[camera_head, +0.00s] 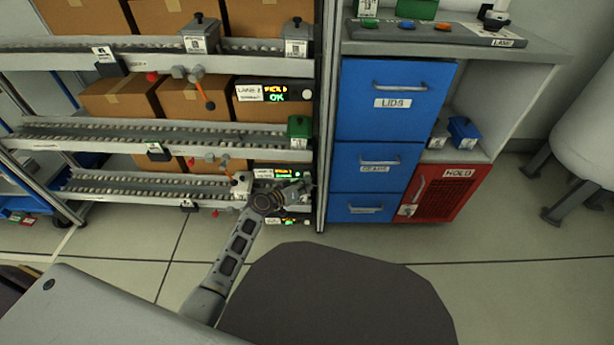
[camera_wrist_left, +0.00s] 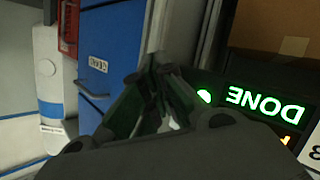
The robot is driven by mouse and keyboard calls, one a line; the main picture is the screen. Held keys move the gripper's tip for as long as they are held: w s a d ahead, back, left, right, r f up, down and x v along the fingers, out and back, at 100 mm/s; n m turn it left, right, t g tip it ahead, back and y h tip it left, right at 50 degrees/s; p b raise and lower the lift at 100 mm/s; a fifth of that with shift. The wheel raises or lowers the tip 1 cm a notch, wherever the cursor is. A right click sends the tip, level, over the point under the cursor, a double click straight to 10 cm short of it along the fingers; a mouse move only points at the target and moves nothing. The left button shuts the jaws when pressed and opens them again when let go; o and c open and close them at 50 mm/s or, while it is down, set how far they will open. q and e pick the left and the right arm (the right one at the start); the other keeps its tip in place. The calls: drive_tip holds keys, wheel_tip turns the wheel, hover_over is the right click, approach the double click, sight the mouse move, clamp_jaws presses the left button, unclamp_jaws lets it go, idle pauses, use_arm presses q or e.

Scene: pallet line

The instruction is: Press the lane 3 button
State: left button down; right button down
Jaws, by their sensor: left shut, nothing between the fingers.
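My left gripper (camera_head: 298,190) is at the right end of the lowest roller lane (camera_head: 135,186), in front of the rack's right post. In the left wrist view its dark fingers (camera_wrist_left: 158,65) are shut with nothing held. Whether the fingertips touch the button I cannot tell. In the head view a small lit display (camera_head: 283,172) shows just above the gripper; the button is hidden there. My right gripper is in neither view.
Blue drawers (camera_head: 392,102), one marked LIDS, stand right of the rack. A red HOLD door (camera_head: 444,193) is at their lower right. Upper lanes hold cardboard boxes (camera_head: 118,97), and the middle lane has a display (camera_head: 275,94) reading OK. The floor in front is clear.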

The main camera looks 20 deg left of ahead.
use_arm(q)
drive_tip(key=shift+s+d, duration=0.15)
drive_tip(key=shift+s, duration=0.45)
drive_tip(key=shift+s, duration=0.15)
drive_tip(key=s, duration=0.1)
drive_tip(key=s+d, duration=0.1)
drive_tip(key=s, duration=0.1)
drive_tip(key=s+p, duration=0.1)
drive_tip(key=shift+s+d, duration=0.25)
drive_tip(key=shift+s, duration=0.05)
idle(0.4)
idle(0.7)
